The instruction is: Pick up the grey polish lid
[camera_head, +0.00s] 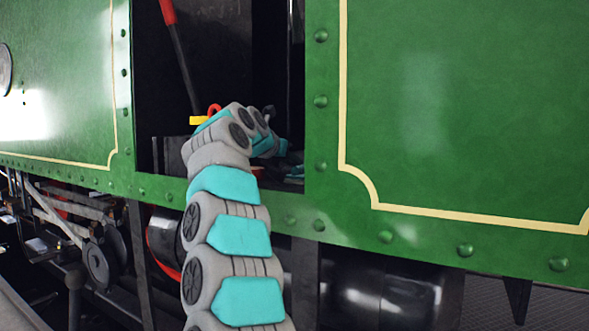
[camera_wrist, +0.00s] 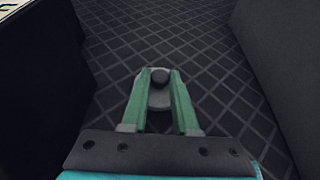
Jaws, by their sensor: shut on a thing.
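The grey polish lid (camera_wrist: 158,100) shows in the wrist view as a rounded grey disc with a dark knob on top. My gripper (camera_wrist: 160,86) has its two green fingers closed on the lid, one on each side of the knob. Dark patterned floor lies below the lid; I cannot tell how far the lid is above it.
Dark walls stand close on the left and right of the gripper. In the head view the green riveted tram panel (camera_head: 470,110) borders the opening on the right. A red-handled lever (camera_head: 180,55) stands inside. Open patterned floor (camera_wrist: 150,35) lies beyond the lid.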

